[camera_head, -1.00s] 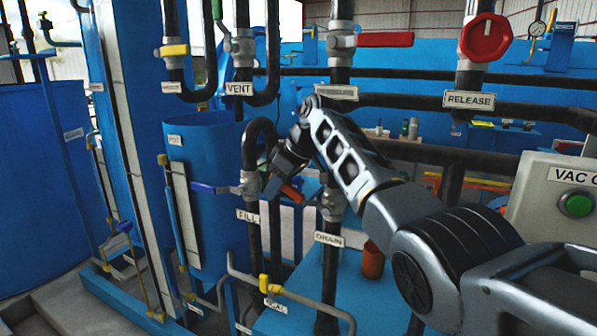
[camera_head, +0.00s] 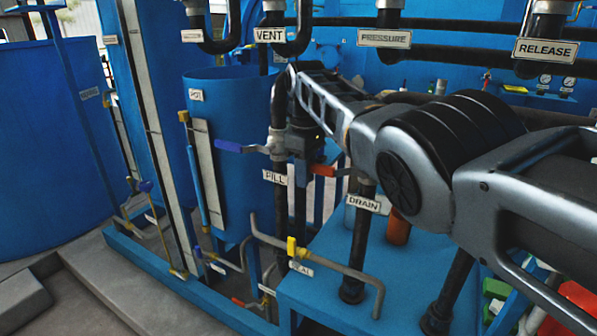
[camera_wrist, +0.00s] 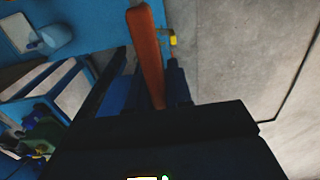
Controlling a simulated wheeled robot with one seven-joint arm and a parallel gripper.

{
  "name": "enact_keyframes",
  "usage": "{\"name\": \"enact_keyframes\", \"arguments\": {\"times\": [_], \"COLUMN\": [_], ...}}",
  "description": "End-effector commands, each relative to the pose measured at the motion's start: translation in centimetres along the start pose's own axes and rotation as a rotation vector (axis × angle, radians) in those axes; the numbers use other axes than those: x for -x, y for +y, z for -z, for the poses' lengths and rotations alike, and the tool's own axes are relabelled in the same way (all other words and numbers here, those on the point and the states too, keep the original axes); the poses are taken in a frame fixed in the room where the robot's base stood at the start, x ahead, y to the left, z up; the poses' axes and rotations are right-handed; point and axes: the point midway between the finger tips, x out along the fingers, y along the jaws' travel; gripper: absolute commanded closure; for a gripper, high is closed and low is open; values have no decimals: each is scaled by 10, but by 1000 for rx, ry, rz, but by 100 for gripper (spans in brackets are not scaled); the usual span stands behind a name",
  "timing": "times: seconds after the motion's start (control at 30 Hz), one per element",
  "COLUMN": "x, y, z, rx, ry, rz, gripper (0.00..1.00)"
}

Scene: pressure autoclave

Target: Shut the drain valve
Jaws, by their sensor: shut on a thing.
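The drain valve has an orange-red lever (camera_head: 324,170) on the pipe above the DRAIN label (camera_head: 363,203). In the head view the lever points left from the pipe, about level and across it. My gripper (camera_head: 314,158) reaches down to the lever from above and is shut on it; its fingertips are hard to make out. In the wrist view the lever (camera_wrist: 146,45) runs up and away from the dark gripper (camera_wrist: 158,112), which hides its lower end. The valve body is partly hidden by my arm.
The FILL valve's blue lever (camera_head: 229,146) is close by on the left. A bent grey pipe with a yellow valve handle (camera_head: 292,247) crosses in front, above the blue base (camera_head: 325,290). A blue tank (camera_head: 235,95) stands behind left. An orange cylinder (camera_head: 398,229) stands right of the drain pipe.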

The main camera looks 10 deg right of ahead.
Motion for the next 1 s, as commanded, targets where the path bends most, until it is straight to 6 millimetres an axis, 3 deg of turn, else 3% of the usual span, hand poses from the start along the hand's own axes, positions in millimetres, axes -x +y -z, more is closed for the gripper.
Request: {"name": "enact_keyframes", "arguments": {"times": [0.37,0.4,0.6,0.87,1.0], "x": [-4,-4,-3,-1,12], "y": [0,0,0,0,1], "z": [-2,-2,-2,-1,0], "rx": [1,1,1,1,1], "ry": [-9,-9,-8,-6,-4], "rz": [1,1,1,0,-2], "gripper": [100,80,60,60,60]}}
